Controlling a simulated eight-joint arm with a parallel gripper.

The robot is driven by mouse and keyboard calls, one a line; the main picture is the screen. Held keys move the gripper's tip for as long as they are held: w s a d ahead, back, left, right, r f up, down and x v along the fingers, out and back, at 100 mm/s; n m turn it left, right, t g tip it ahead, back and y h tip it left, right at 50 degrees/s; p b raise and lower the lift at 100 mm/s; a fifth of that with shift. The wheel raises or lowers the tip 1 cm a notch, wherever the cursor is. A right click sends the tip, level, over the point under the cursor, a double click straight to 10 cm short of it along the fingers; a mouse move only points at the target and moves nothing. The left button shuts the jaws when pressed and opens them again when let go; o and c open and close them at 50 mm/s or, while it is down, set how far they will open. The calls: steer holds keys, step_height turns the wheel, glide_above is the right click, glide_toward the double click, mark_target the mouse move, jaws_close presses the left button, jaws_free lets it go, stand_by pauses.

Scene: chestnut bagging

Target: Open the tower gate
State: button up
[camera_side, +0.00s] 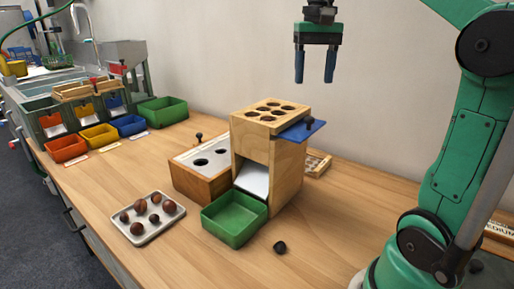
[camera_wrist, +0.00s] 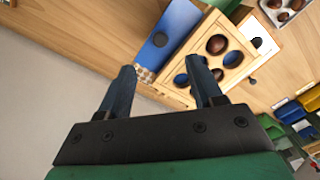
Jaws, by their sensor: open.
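The wooden tower (camera_side: 270,150) stands on the table with several round holes in its top; the top also shows in the wrist view (camera_wrist: 235,59). The blue gate (camera_side: 297,132) is a flat plate sticking out of the tower's right side just below the top, with a dark knob (camera_side: 310,122) on it. In the wrist view the gate (camera_wrist: 177,22) and its knob (camera_wrist: 160,40) lie beyond the fingers.
A green bin (camera_side: 235,222) sits before the tower's white chute (camera_side: 253,180). A wooden box with holes (camera_side: 190,178) stands left of it. A metal tray (camera_side: 148,228) holds several chestnuts. One dark chestnut (camera_side: 280,247) lies on the table. Coloured bins (camera_side: 99,136) stand farther back.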

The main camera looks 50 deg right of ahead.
mark_target(310, 117)
steer(key=shift+f, duration=3.95)
steer(key=shift+c, duration=0.2)
jaws_close()
